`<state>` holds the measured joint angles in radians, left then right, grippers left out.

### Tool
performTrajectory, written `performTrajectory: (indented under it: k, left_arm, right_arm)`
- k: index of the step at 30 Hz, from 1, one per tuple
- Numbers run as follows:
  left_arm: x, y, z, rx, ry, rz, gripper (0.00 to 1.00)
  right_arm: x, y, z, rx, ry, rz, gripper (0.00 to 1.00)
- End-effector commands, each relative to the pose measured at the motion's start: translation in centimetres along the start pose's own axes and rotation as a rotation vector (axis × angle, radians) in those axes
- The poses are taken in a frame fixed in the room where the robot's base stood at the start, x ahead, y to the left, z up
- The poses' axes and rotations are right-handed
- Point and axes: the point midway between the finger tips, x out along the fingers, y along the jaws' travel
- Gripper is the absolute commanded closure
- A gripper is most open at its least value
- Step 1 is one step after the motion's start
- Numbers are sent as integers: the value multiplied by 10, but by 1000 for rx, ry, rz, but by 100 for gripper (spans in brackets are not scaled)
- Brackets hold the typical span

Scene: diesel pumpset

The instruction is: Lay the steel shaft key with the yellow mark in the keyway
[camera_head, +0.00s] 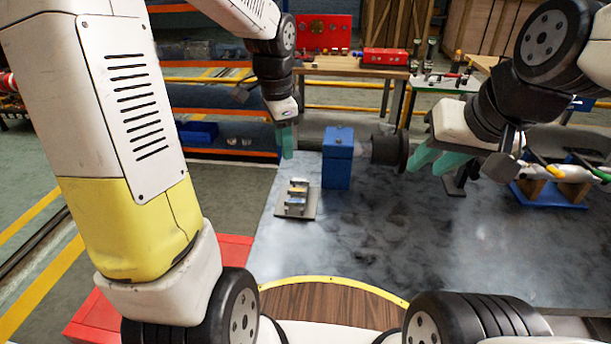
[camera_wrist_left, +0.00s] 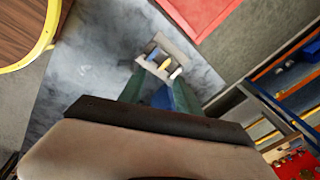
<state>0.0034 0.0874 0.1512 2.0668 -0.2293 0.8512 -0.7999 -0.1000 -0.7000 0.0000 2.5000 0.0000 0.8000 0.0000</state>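The key holder (camera_head: 296,199) is a small grey plate on the dark table, with several small keys lying across it. In the left wrist view, one key on the holder (camera_wrist_left: 184,48) has a yellow mark (camera_wrist_left: 165,64), between a blue-marked key (camera_wrist_left: 153,54) and a whitish one (camera_wrist_left: 176,73). My left gripper (camera_head: 286,156) is above and behind the holder; its green fingers stand apart and empty in the left wrist view (camera_wrist_left: 157,72). A blue block (camera_head: 338,158) carries a short shaft with a black hub (camera_head: 390,151). I cannot make out the keyway. My right gripper (camera_head: 427,170) has its green fingers apart, just right of the hub.
A blue stand with rounded parts (camera_head: 552,190) is at the right. A bench with a red panel (camera_head: 324,33) and a red box (camera_head: 386,58) stands behind. A red surface (camera_head: 100,315) lies at the lower left. The table's front middle is clear.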

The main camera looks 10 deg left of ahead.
Motion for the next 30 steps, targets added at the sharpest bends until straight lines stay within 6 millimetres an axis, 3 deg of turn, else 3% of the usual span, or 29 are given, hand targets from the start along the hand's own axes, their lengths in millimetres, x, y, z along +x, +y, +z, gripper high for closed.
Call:
performTrajectory:
  k: [3,9,15,30]
  left_arm:
    - [42,-16,-15,181,-39,62,60]
    - [95,-31,-30,408,-62,133,60]
    - [117,-34,-35,493,-65,161,60]
    - [179,-27,-28,495,-66,165,60]
  right_arm:
    - [0,0,0,0,0,0,69]
    - [0,0,0,0,0,0,69]
    - [0,0,0,0,0,0,69]
    - [0,0,0,0,0,0,69]
